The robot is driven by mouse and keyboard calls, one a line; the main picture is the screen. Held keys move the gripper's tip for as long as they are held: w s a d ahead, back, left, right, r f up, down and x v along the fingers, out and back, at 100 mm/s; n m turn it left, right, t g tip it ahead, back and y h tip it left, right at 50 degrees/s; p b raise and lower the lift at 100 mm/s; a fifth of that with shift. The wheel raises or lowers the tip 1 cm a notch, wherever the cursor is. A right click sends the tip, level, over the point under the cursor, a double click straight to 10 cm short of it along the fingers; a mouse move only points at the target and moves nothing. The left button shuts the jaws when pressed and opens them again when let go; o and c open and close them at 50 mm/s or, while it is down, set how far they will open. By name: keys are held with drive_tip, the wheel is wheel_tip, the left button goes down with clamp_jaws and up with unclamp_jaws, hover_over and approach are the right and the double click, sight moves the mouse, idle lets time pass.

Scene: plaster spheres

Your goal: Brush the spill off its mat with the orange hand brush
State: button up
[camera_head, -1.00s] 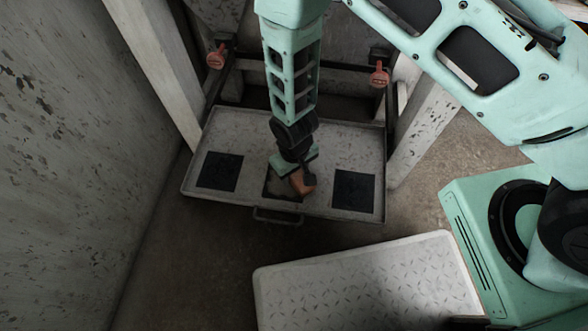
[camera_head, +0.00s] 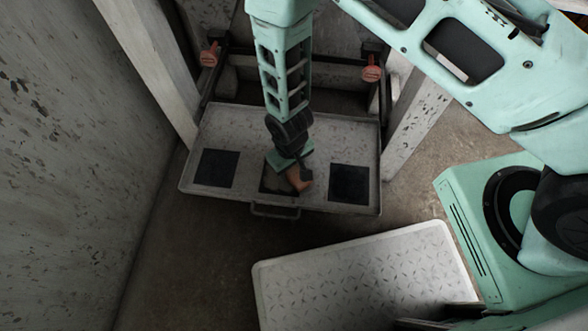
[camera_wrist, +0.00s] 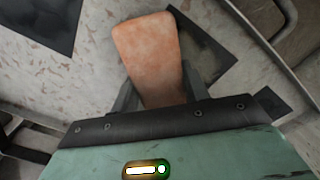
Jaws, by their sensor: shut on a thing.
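My gripper (camera_head: 296,166) is shut on the orange hand brush (camera_head: 301,180), over the right part of the middle mat (camera_head: 267,184) on the pale tray. In the wrist view the orange brush (camera_wrist: 148,50) sticks out between the fingers (camera_wrist: 160,92), hiding part of a dark mat (camera_wrist: 207,48). A paler grey-brown patch (camera_head: 280,185) shows on the middle mat beside the brush, and looks like the spill. I cannot tell whether the bristles touch the mat.
A dark mat (camera_head: 214,168) lies left on the tray (camera_head: 240,125) and another (camera_head: 349,184) lies right; both look bare. The tray has a raised rim and a front handle (camera_head: 275,211). Posts stand at both sides. A pale patterned panel (camera_head: 365,275) is in front.

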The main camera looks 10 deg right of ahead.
drive_tip(key=shift+w+a, duration=0.3)
drive_tip(key=shift+w, duration=0.35)
drive_tip(key=shift+w+a, duration=0.3)
drive_tip(key=shift+w, duration=0.3)
drive_tip(key=shift+s, duration=0.1)
drive_tip(key=shift+s+d+r+p, duration=0.15)
drive_tip(key=shift+s+d+p, duration=0.25)
drive_tip(key=shift+s, duration=0.3)
drive_tip(key=shift+s+d+p, duration=0.2)
drive_tip(key=shift+s+d, duration=0.1)
drive_tip(key=shift+s, duration=0.3)
drive_tip(key=shift+s+d+p, duration=0.2)
drive_tip(key=shift+s+d, duration=0.05)
drive_tip(key=shift+s, duration=0.35)
drive_tip(key=shift+w+a, duration=0.3)
drive_tip(key=shift+w, duration=0.35)
drive_tip(key=shift+w+a, duration=0.35)
drive_tip(key=shift+w, duration=0.35)
drive_tip(key=shift+w+a, duration=0.3)
drive_tip(key=shift+w, duration=0.35)
